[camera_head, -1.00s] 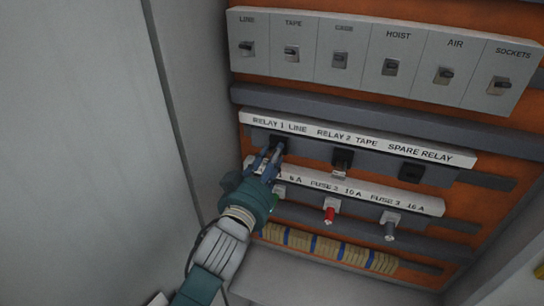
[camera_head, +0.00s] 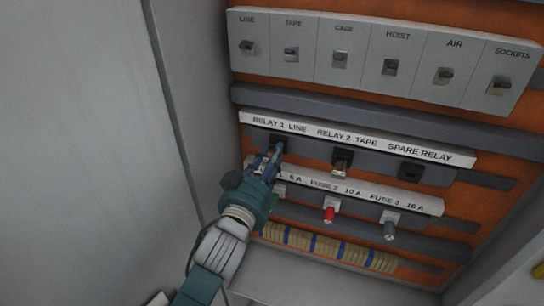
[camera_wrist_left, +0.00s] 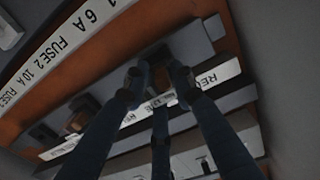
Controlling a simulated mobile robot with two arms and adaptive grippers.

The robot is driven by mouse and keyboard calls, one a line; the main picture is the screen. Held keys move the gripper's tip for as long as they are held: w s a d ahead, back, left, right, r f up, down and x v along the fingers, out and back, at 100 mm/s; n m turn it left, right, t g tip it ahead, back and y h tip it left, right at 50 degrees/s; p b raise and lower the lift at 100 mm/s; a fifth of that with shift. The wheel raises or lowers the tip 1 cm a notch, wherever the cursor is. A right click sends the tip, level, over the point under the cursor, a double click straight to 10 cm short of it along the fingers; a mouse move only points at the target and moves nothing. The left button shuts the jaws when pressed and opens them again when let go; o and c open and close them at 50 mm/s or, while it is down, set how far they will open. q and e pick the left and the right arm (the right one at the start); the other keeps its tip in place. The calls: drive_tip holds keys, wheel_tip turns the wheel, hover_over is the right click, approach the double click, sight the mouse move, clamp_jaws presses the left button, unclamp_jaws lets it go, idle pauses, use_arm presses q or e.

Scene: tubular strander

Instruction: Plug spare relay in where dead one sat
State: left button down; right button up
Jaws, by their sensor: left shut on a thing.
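My left gripper (camera_head: 270,157) reaches up to the socket under the RELAY 1 LINE label. In the left wrist view its fingers (camera_wrist_left: 158,82) are shut on a small dark relay (camera_wrist_left: 155,52), mostly hidden by them. It is at the RELAY 1 socket (camera_head: 278,141); I cannot tell whether it is fully seated. The RELAY 2 TAPE relay (camera_head: 342,160) sits in the middle place. The SPARE RELAY socket (camera_head: 411,172) at the right looks dark and empty. My right gripper is not in view.
A row of switches (camera_head: 390,66) runs above the relays. Below are the fuse label strip (camera_head: 350,191), a red fuse (camera_head: 329,215) and a grey fuse (camera_head: 390,231). The grey cabinet wall (camera_head: 195,100) stands close at the left.

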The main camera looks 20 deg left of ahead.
use_arm(q)
drive_tip(key=shift+w, duration=0.6)
drive_tip(key=c, duration=1.4)
unclamp_jaws()
drive_tip(key=shift+o, duration=0.2)
drive_tip(key=s, duration=1.2)
drive_tip(key=shift+a, duration=0.2)
